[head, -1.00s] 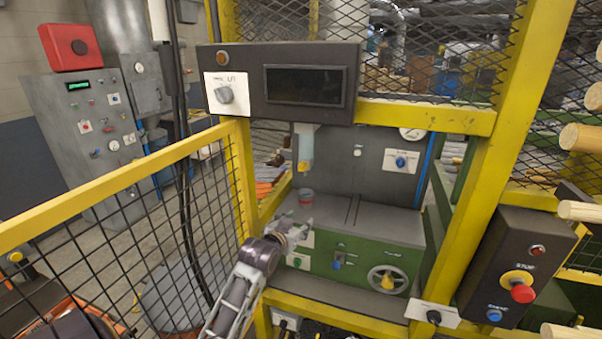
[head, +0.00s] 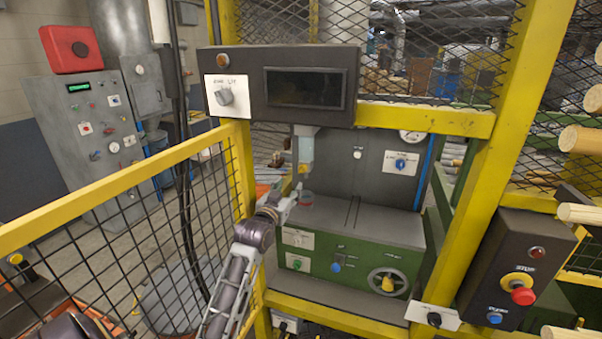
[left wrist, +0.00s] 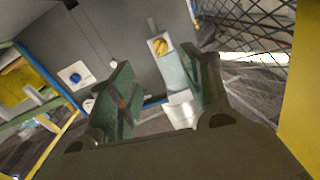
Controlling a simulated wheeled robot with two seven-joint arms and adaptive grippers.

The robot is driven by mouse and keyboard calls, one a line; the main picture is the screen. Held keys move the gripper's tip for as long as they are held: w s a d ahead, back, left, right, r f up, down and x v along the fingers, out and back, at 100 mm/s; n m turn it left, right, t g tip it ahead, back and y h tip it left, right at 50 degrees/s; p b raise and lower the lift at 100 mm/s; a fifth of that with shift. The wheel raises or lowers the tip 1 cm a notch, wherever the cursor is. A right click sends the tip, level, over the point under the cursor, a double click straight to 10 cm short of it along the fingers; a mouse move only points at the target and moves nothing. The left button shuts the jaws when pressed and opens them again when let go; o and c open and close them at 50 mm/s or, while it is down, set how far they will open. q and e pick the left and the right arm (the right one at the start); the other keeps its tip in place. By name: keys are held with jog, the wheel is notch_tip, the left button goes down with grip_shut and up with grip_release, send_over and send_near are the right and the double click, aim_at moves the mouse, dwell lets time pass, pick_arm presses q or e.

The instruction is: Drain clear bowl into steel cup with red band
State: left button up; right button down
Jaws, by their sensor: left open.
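The clear bowl (head: 306,151) hangs under a light grey head on the machine's back panel, with a yellow piece at its lower end. The small cup with the red band (head: 307,198) stands on the grey machine top below it. My left gripper (head: 288,202) is open just left of the cup, with its tip partly over the cup's near side. In the left wrist view, which looks upside down, the bowl (left wrist: 171,74) and its yellow piece (left wrist: 160,46) show beyond the two green-lined fingers. I cannot make out the cup there. My right gripper is not in view.
The yellow guard frame (head: 430,118) surrounds the opening, and the black control box (head: 290,85) hangs above it. The mesh fence (head: 120,200) stands at left. The stop box (head: 518,262) is at right. The machine top (head: 385,222) is clear right of the cup.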

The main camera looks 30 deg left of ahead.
aim_at(302, 169)
pick_arm(q)
jog(key=p+x, duration=0.3)
jog(key=x, duration=1)
dwell(0.4)
jog(key=shift+w, duration=0.2)
jog(key=c, duration=1)
